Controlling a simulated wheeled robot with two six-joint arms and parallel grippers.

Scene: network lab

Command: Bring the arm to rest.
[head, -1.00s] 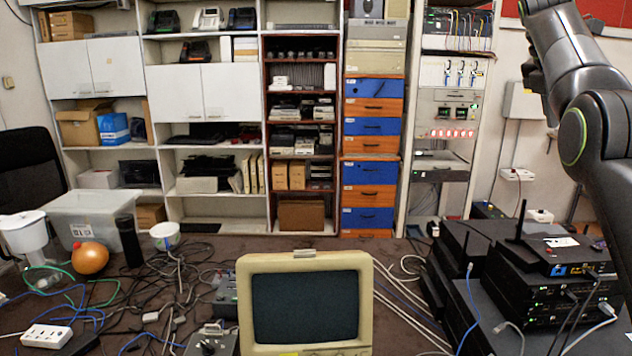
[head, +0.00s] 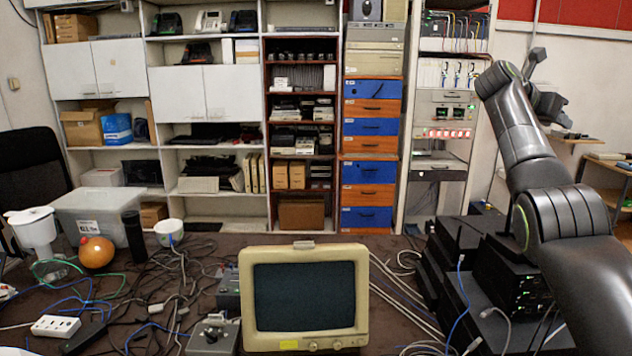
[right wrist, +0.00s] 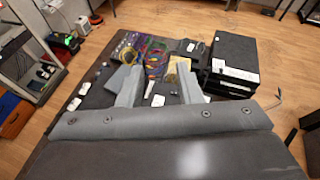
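My right arm (head: 565,215) reaches in from the lower right of the head view and bends up to its wrist in front of the equipment rack and the back wall. My right gripper (head: 550,105) is raised well above the table. In the right wrist view its two grey fingers (right wrist: 157,82) stand apart with nothing held between them. A table with coiled cables lies some way beyond and below them. My left gripper does not show in either view.
Below the arm, black network boxes (head: 495,265) are stacked on the dark table. A beige monitor (head: 304,297) stands at the front centre. Loose cables, an orange round object (head: 96,252) and a clear bin (head: 88,214) are at left. Open air surrounds the gripper.

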